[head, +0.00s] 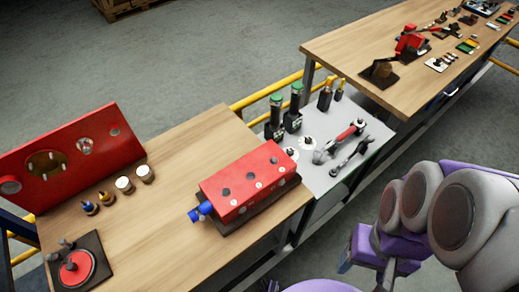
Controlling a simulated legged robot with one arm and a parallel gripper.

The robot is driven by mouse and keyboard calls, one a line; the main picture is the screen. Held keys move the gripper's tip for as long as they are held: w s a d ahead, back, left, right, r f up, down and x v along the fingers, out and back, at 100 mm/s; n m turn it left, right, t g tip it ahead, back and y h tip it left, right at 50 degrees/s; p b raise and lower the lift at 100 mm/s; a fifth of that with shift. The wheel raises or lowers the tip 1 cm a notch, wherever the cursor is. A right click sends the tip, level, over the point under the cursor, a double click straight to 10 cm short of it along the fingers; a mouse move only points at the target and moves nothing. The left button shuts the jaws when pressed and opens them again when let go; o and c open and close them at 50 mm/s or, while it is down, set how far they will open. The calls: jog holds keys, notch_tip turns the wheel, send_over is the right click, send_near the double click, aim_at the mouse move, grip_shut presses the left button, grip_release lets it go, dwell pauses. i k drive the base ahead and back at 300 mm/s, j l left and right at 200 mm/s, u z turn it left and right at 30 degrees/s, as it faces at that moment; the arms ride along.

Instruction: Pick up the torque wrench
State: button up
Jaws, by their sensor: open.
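Two long hand tools lie on the grey tool panel (372,110) between the wooden benches. One is a wrench with a red section on its handle (340,140). The other is a dark metal wrench-like tool (350,158), in front of it. I cannot tell for certain which of them is the torque wrench. My gripper (366,268) is at the lower right, below and in front of the panel. It is open and apart from both tools, and I see nothing in it. Part of it is hard to make out against my purple arm.
A red block (249,182) sits on the near bench (150,215), left of the tools. The far bench (345,45) holds several parts. Yellow rails run behind.

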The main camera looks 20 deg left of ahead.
aim_at(355, 127)
jog(key=i+l, duration=0.7)
jog(key=l, duration=0.15)
jog(key=u, duration=0.05)
